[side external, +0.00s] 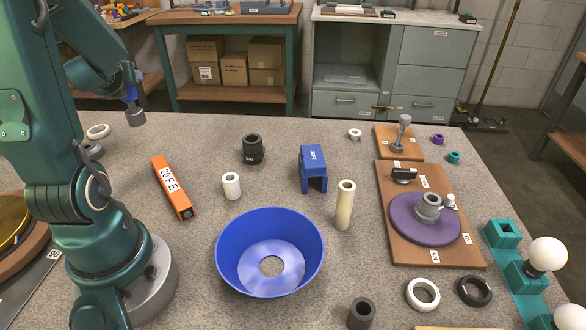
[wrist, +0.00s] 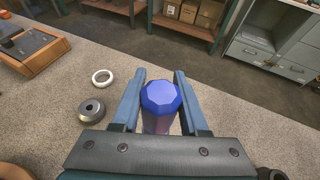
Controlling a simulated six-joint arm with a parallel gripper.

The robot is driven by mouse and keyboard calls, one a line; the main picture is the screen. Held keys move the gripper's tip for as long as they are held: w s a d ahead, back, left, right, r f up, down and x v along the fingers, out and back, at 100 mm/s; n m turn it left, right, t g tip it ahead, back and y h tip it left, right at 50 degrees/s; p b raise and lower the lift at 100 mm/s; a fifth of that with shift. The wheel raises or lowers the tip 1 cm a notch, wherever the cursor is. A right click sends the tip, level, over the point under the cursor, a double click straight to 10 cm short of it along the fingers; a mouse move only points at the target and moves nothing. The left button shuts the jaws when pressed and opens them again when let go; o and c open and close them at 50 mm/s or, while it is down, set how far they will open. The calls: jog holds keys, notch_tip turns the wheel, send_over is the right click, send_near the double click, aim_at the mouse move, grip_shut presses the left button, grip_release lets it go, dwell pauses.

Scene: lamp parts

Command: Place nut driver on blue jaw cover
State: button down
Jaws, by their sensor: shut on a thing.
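The nut driver has a blue faceted handle top (wrist: 161,98) and hangs between the fingers of my gripper (wrist: 160,75) in the wrist view. In the side view my gripper (side external: 128,90) is at the upper left, shut on it, with a grey lower end (side external: 135,117) pointing down above the table's far left part. The blue jaw cover (side external: 313,168) is a blue block with a white label, standing on the table right of centre, well apart from my gripper. Most of the handle is hidden by the fingers.
A large blue shade (side external: 230,260) sits at the front centre. Wooden boards (side external: 450,255) with parts fill the right.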

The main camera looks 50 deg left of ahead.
jog(key=w+d+r+m+t+h, duration=0.1)
jog(key=w+d+m+t+h, duration=0.15)
jog(key=w+d, duration=0.45)
jog(key=w+d+m+t+h, duration=0.1)
jog(key=w+d+m+t, duration=0.2)
jog(key=w, duration=0.7)
jog(key=w+d+m+t+h, duration=0.1)
jog(key=w+d+m+h, duration=0.3)
jog(key=d, duration=0.7)
jog(key=w+d+m+t+h, duration=0.25)
jog(key=w+d, duration=0.35)
jog(key=d, duration=0.5)
jog(key=shift+g, duration=0.3)
jog(key=shift+f, duration=2.4)
